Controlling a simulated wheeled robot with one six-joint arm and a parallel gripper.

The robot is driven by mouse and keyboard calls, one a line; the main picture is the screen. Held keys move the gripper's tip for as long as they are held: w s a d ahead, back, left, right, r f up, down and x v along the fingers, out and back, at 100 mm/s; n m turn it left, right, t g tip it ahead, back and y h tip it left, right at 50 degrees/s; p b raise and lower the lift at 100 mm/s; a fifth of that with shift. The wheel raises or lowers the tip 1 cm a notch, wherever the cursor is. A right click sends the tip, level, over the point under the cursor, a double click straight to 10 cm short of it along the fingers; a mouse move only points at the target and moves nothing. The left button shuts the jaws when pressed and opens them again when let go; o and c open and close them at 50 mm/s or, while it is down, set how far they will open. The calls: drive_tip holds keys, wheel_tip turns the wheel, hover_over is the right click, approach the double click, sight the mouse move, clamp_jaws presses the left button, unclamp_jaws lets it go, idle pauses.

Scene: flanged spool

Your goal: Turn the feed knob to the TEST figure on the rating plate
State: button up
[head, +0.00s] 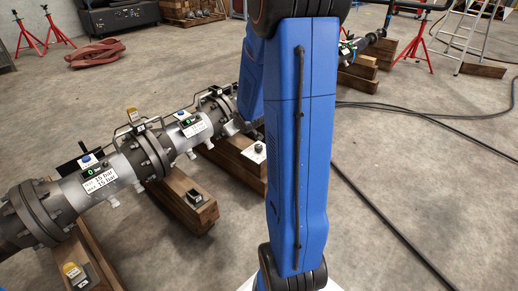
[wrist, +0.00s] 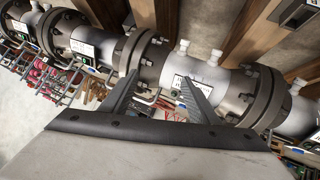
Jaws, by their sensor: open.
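A flanged pipe run crosses the left of the head view, with several spool sections. The near spool (head: 120,178) bears a white rating plate (head: 100,180) with two lines that seem to read 15 bar; the line labels are too small to be sure of. Above it are a green-lit display (head: 95,169) showing 0 and a blue round part (head: 88,160). The middle spool has a similar plate (head: 193,128) and a blue part (head: 181,115). I cannot tell which part is the feed knob. My gripper (wrist: 160,88) is open above a spool (wrist: 200,72), its fingers apart; my arm hides it in the head view.
Wooden beams (head: 188,197) support the pipe. Black cables (head: 390,215) cross the open floor at right. Red stands (head: 410,50) and a ladder stand behind.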

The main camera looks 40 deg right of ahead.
drive_tip(key=w+d+f+t, duration=0.1)
drive_tip(key=w+d+f, duration=0.1)
drive_tip(key=d+f, duration=0.45)
drive_tip(key=m+t+h, duration=0.2)
drive_tip(key=m+t, duration=0.2)
drive_tip(key=t, duration=0.3)
approach(260, 149)
drive_tip(key=x, duration=1.2)
drive_tip(key=shift+d+f, duration=0.1)
drive_tip(key=shift+f, duration=0.2)
drive_tip(key=shift+c, duration=0.2)
drive_tip(key=c, duration=1)
